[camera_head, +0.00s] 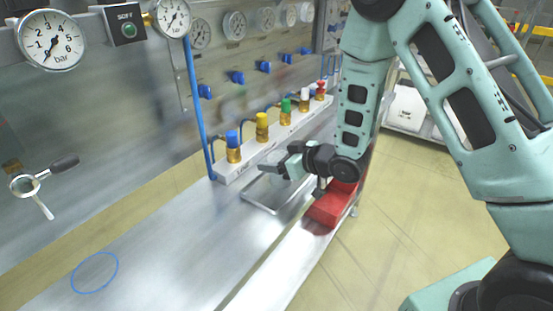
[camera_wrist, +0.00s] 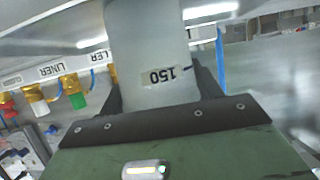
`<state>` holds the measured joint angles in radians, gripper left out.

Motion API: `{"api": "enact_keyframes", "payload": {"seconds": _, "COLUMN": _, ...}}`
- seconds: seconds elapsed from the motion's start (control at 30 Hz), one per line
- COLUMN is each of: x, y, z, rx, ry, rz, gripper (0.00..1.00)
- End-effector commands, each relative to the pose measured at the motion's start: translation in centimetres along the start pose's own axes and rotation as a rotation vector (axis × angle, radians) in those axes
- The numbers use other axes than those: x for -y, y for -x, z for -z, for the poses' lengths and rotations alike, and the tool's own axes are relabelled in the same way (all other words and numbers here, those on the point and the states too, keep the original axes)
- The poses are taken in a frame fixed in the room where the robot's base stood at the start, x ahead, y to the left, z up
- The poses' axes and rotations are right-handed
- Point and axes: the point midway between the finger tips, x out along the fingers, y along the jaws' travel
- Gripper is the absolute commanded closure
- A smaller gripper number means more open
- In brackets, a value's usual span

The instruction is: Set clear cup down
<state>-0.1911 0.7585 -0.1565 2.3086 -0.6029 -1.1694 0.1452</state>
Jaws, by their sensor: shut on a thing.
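The clear cup (camera_wrist: 150,45) is a translucent cylinder with a label reading 150, upside down in the wrist view. My gripper (camera_wrist: 156,88) has one dark finger on each side of the cup and is shut on it. In the head view my gripper (camera_head: 283,167) is at the far part of the steel bench, over the shallow metal tray (camera_head: 262,209). The cup is hardly visible there, and I cannot tell whether its base touches anything. A blue circle outline (camera_head: 95,272) is drawn on the near left of the bench (camera_head: 180,245).
A white manifold (camera_head: 228,172) with several coloured valves stands behind the tray. A red box (camera_head: 330,206) lies right of my gripper. Gauges (camera_head: 50,40) and a handled ring (camera_head: 24,183) are on the back panel. The bench between tray and circle is clear.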

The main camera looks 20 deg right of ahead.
Motion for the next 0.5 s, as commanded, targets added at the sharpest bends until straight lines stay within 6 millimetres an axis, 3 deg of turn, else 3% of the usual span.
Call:
{"api": "enact_keyframes", "payload": {"seconds": 0.03, "x": -0.02, "y": -0.02, "z": -0.07, "rx": 0.000, "ry": 0.000, "rz": 0.000, "gripper": 0.27}}
{"api": "enact_keyframes", "payload": {"seconds": 0.1, "x": -0.01, "y": -0.01, "z": -0.04, "rx": 0.000, "ry": 0.000, "rz": 0.000, "gripper": 0.14}}
{"api": "enact_keyframes", "payload": {"seconds": 0.5, "x": -0.05, "y": 0.53, "z": 0.26, "rx": 0.001, "ry": -0.001, "rz": -0.002, "gripper": 0.14}}
